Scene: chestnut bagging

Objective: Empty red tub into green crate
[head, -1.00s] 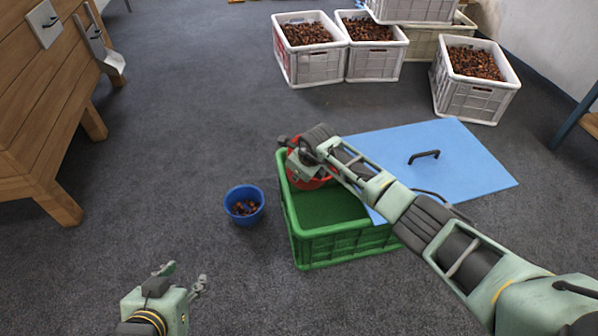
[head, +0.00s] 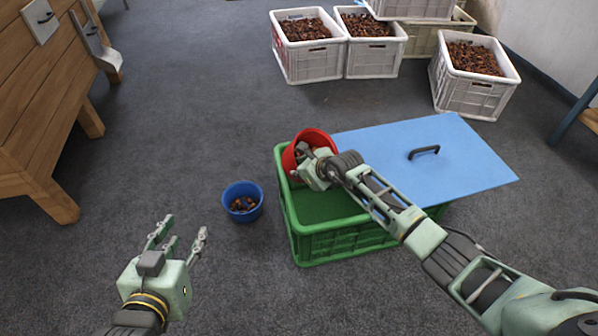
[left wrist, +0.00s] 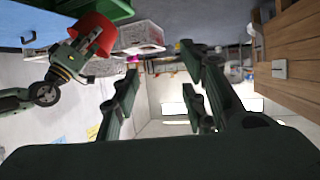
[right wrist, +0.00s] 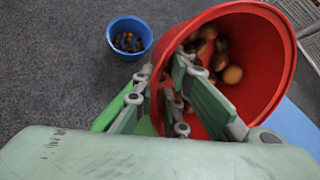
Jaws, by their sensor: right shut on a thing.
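The red tub (head: 318,137) is tilted on its side above the back left part of the green crate (head: 345,247). My right gripper (head: 304,160) is shut on its rim. In the right wrist view the red tub (right wrist: 278,60) has several chestnuts (right wrist: 215,55) inside. The visible floor of the green crate looks bare; its right part is hidden under the blue lid and my right arm. My left gripper (head: 180,235) is open and empty, low at the left, apart from the crate. Its spread fingers show in the left wrist view (left wrist: 158,85).
A blue bowl (head: 243,215) with some chestnuts stands on the floor left of the crate. The blue lid (head: 455,165) with a black handle lies over the crate's right side. White crates (head: 308,62) of chestnuts stand at the back. A wooden bench (head: 35,130) is at the left.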

